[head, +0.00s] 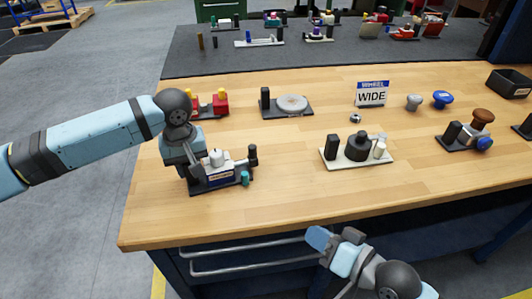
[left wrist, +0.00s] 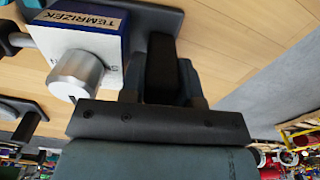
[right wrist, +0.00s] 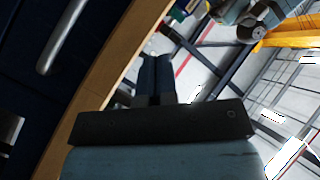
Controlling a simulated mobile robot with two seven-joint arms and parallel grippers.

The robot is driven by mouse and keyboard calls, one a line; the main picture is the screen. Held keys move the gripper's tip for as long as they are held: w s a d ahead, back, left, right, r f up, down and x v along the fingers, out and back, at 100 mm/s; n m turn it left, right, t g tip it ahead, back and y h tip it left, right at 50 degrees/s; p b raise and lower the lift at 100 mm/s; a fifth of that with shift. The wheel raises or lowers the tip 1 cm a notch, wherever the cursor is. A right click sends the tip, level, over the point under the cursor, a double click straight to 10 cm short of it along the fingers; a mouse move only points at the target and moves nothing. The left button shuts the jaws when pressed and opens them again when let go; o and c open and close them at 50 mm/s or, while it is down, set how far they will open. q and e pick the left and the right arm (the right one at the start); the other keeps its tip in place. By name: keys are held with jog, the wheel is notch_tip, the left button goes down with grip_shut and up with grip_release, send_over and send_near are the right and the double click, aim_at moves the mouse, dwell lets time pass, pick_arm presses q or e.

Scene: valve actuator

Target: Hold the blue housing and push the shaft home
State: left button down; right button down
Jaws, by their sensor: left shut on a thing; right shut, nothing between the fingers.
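A small unit with a blue, labelled side and a white top (head: 221,177) stands on a dark base plate near the table's left front. A silver knob (left wrist: 75,75) is on its white top. My left gripper (head: 190,180) is shut on a black upright block (left wrist: 162,68) beside the blue-sided unit. A black post (head: 253,156) and a short teal cylinder (head: 245,178) stand at the base's right end. I cannot tell which part is the shaft. My right gripper (head: 318,238) is shut and empty, in front of the table edge, below the top. Its fingers show together in the right wrist view (right wrist: 154,78).
A white plate with black parts (head: 357,161) stands to the right. A red unit (head: 220,103) is behind my left arm, and a grey disc on a black base (head: 292,104) stands farther back. The wooden top (head: 290,195) between the blue-sided unit and the white plate is clear.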

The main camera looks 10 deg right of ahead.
aim_at(253, 156)
pick_arm(q)
jog(key=shift+s+f, duration=0.1)
jog(key=shift+f, duration=0.1)
pick_arm(e)
jog(key=w+d+r+m, duration=0.1)
jog(key=w+m, duration=0.2)
jog(key=w, duration=0.1)
jog(key=w+d+r+m+t+y, duration=0.1)
jog(key=w+m, duration=0.1)
jog(key=w, duration=0.2)
jog(key=w+d+r+m+y, duration=0.1)
jog(key=w+r+m, duration=0.1)
jog(key=w+m, duration=0.1)
jog(key=shift+w+d+r+m, duration=0.1)
jog(key=shift+w+d+m, duration=0.25)
jog(key=shift+w, duration=0.75)
jog(key=x, duration=0.9)
jog(key=shift+w+a+r, duration=0.15)
jog(key=shift+r, duration=0.1)
jog(key=a, duration=0.2)
jog(key=shift+w+a, duration=0.15)
jog(key=shift+a, duration=0.15)
jog(key=shift+a+f, duration=0.1)
jog(key=shift+a, duration=0.6)
jog(key=shift+a, duration=0.1)
